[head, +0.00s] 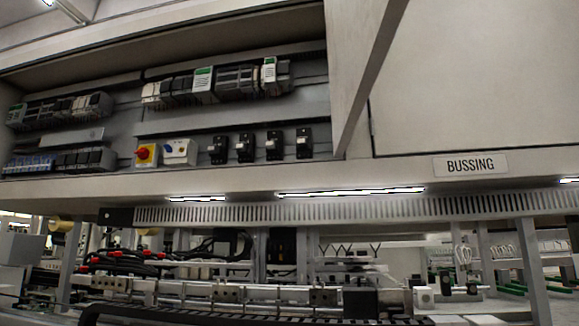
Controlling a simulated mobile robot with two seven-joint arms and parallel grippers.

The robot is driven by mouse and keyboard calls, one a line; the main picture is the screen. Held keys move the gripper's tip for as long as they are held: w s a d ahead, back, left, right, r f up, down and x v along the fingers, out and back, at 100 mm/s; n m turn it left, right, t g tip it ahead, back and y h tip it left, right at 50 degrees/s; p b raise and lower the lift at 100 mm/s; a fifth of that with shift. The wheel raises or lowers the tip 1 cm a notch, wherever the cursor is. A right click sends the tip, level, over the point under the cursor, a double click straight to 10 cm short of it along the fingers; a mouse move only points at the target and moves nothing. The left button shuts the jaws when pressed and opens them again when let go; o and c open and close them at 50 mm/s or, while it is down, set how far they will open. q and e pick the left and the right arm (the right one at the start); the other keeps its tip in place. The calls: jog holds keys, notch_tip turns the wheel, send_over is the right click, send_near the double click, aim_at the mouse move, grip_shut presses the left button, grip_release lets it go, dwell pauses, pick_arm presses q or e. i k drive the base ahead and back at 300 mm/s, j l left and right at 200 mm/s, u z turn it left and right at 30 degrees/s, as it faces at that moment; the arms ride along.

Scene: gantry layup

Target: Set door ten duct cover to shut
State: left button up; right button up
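No door or duct cover marked ten can be picked out. A long slotted grey duct (340,211) runs under the cabinet, and its slots are visible. Above it, an overhead cabinet (95,190) is open on the left and shows electrical modules inside. A pale panel (350,50) stands out edge-on at the right side of this opening; it looks like a door swung open, but I cannot tell for sure. A flat pale panel (470,80) on the right covers its section, above a label reading BUSSING (470,164). Neither of my grippers is in view.
Inside the cabinet are a red-and-yellow rotary switch (146,154) and several black breakers (245,148). Lit strips (350,191) hang under the cabinet. Below, a machine rail (220,290) and red-and-black cables (120,258) fill the space. A grey post (534,270) stands at right.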

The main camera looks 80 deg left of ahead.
aim_at(92, 135)
jog(key=u, duration=3.9)
jog(key=i+j+z, duration=0.1)
jog(key=z, duration=0.4)
jog(key=j+z, duration=0.2)
jog(key=z, duration=0.25)
jog(key=i+j+z, duration=0.1)
jog(key=j+z, duration=0.35)
jog(key=j, duration=0.4)
